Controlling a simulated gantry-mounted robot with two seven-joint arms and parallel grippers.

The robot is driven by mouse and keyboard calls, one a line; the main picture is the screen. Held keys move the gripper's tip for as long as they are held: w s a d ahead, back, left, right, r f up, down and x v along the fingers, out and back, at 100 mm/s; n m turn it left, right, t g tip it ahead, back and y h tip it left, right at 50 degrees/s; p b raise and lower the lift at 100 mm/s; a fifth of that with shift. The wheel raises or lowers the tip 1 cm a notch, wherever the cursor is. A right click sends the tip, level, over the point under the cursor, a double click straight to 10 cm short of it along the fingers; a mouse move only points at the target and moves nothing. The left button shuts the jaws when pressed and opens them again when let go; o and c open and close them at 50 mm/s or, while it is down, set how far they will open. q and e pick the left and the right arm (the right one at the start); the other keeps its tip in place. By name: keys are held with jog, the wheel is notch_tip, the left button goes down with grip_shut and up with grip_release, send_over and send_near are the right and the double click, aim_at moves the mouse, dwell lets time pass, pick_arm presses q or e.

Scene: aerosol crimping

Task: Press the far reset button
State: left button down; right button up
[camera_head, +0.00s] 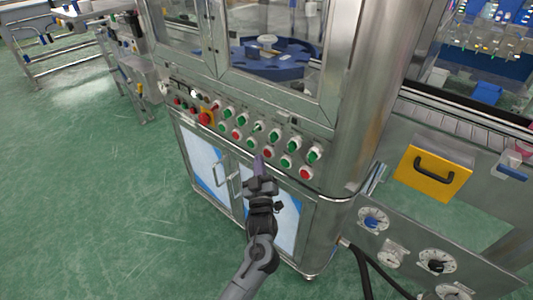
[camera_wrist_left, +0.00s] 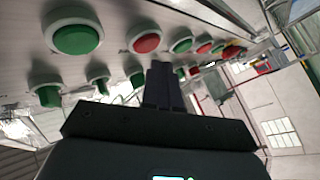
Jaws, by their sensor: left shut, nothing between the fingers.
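The control panel (camera_head: 190,95) of the steel machine carries rows of green and red buttons and switches. The labels are too small to read, so I cannot tell which button is the far reset one. Red buttons sit in the lower row, among them one at the right end (camera_head: 306,173) and one nearer the middle (camera_head: 267,153). My left gripper (camera_head: 258,163) is shut and empty, its tips in front of the panel's lower row. In the left wrist view the shut fingers (camera_wrist_left: 158,72) point at the panel just below a red button (camera_wrist_left: 145,40), with a large green button (camera_wrist_left: 78,38) to its left. I cannot tell whether they touch.
A red mushroom button on a yellow base (camera_head: 205,118) is at the panel's left. A metal rail (camera_head: 240,152) runs below the buttons, above cabinet doors with handles (camera_head: 233,183). A yellow panel with black handle (camera_head: 433,173) is at right.

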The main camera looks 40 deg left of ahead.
pick_arm(q)
jog(key=shift+s+a+p, duration=0.15)
jog(key=shift+s+p, duration=1.45)
jog(key=shift+s, duration=0.85)
